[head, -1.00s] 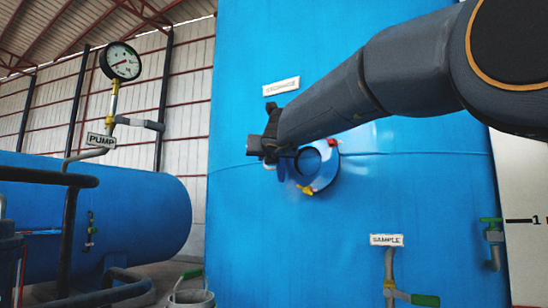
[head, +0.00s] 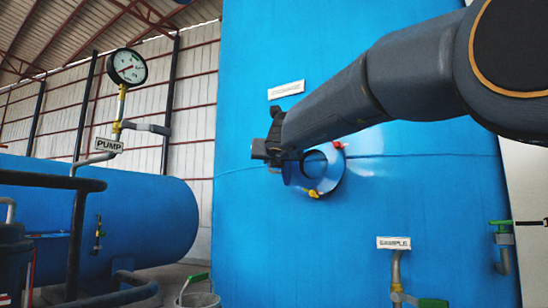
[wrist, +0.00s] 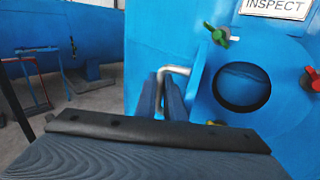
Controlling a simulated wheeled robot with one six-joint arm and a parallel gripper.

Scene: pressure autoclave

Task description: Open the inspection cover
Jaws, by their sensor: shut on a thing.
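The inspection port is a dark-rimmed round opening on the blue tank, in the head view (head: 318,161) and the wrist view (wrist: 242,88). A green clamp (wrist: 218,36), a red clamp (wrist: 313,78) and a yellow clamp (wrist: 215,123) sit around it. A bent metal handle (wrist: 176,70) stands left of the opening. My gripper (wrist: 168,98) is shut on this handle, with a finger on each side. In the head view my gripper (head: 268,152) is at the port's left edge. The cover and its angle are hard to make out behind my gripper.
An INSPECT sign (wrist: 276,8) is above the port. A SAMPLE sign (head: 393,243) and a pipe with a green-handled valve (head: 432,303) are below right. Left are a gauge (head: 127,67), a PUMP sign (head: 108,145), dark pipes and a horizontal blue tank (head: 150,215).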

